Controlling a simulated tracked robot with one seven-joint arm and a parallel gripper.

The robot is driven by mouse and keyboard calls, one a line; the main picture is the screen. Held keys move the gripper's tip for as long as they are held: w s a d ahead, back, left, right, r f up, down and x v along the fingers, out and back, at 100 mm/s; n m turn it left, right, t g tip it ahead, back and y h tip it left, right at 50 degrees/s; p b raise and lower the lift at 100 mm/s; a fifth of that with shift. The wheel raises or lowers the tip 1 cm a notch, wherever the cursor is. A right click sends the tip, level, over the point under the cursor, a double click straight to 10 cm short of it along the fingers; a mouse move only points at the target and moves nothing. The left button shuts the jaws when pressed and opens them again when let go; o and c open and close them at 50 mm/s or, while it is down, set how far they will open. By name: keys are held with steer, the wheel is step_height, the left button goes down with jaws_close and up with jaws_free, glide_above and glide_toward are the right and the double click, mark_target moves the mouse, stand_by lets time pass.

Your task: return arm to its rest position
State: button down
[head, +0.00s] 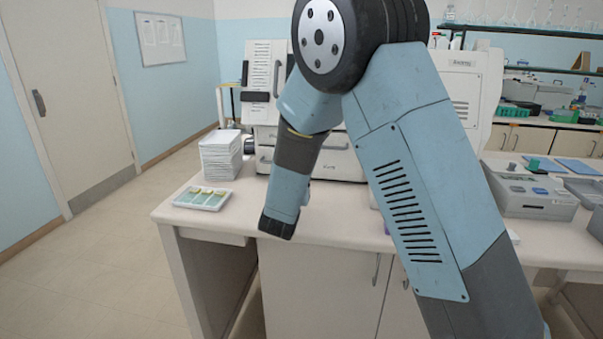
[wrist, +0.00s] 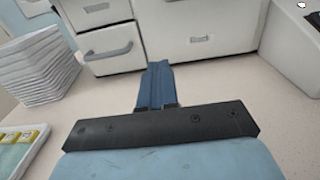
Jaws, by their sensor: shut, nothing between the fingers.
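My gripper (wrist: 156,85) shows in the wrist view with its blue fingers together and nothing between them. It points toward the drawers of a white cabinet, above the pale bench top. In the head view my arm is raised and bent over the bench, with its forearm hanging down near the front edge. The fingers themselves are hidden in the head view.
The bench (head: 335,227) carries a stack of white trays or sheets (head: 220,156) and a slide tray (head: 202,198) at its left end. A large white machine (head: 345,163) stands behind my arm. A grey device (head: 530,192) is at the right. Floor at the left is clear.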

steer(key=s+d+r+m+g+h, duration=0.2)
steer(key=d+r+m+h, duration=0.15)
steer(key=d, duration=0.45)
steer(key=s+d+r+m+g+h, duration=0.2)
steer(key=s+d+r+m+g, duration=0.1)
steer(key=d+m, duration=0.3)
steer(key=s+d+r+m+g+h, duration=0.2)
steer(key=d+r+m+h, duration=0.15)
steer(key=d, duration=0.55)
steer(key=s+d+r+m+g+y, duration=0.1)
steer(key=s+d+m+g+y, duration=0.1)
steer(key=s+d+m+g, duration=0.65)
steer(key=s+a+r+m+t+y, duration=0.1)
steer(key=s+m+y, duration=0.3)
steer(key=s, duration=0.6)
steer(key=s+a+r+m+t+y, duration=0.1)
steer(key=s+r+m+t+y, duration=0.1)
steer(key=s+m+y, duration=0.3)
steer(key=s+m, duration=0.4)
steer(key=s, duration=0.2)
steer(key=shift+r, duration=0.2)
steer(key=shift+a, duration=0.1)
